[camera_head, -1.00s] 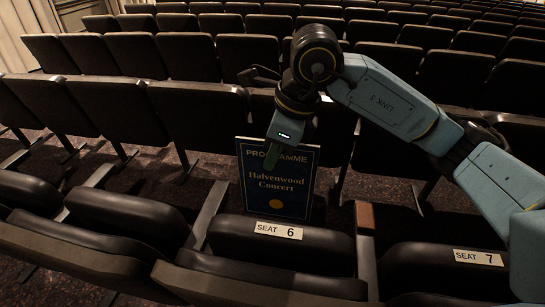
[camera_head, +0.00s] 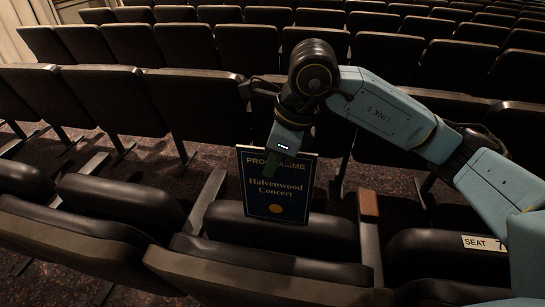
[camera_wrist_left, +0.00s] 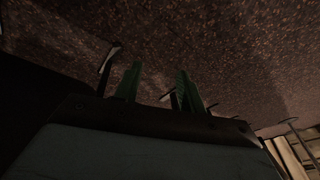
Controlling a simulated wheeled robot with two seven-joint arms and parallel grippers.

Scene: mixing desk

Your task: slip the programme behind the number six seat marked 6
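The programme (camera_head: 277,192) is a dark blue board reading "Halvenwood Concert" with a gold dot. It stands nearly upright in the head view. My right gripper (camera_head: 275,163) is shut on its top edge, its green fingers partly covering the heading. The number six seat (camera_head: 330,238) is dark and padded, below the programme. The programme's lower edge overlaps this seat's top in the picture and hides its label; whether they touch I cannot tell. My left gripper (camera_wrist_left: 157,86) shows in the left wrist view, its green fingers apart and empty above the floor.
The seat marked 7 (camera_head: 450,257) is at the right, its label partly covered by my right arm. A wood-capped armrest (camera_head: 369,205) stands between the two seats. Rows of dark seats (camera_head: 195,105) fill the back. Speckled carpet (camera_head: 140,165) shows between rows.

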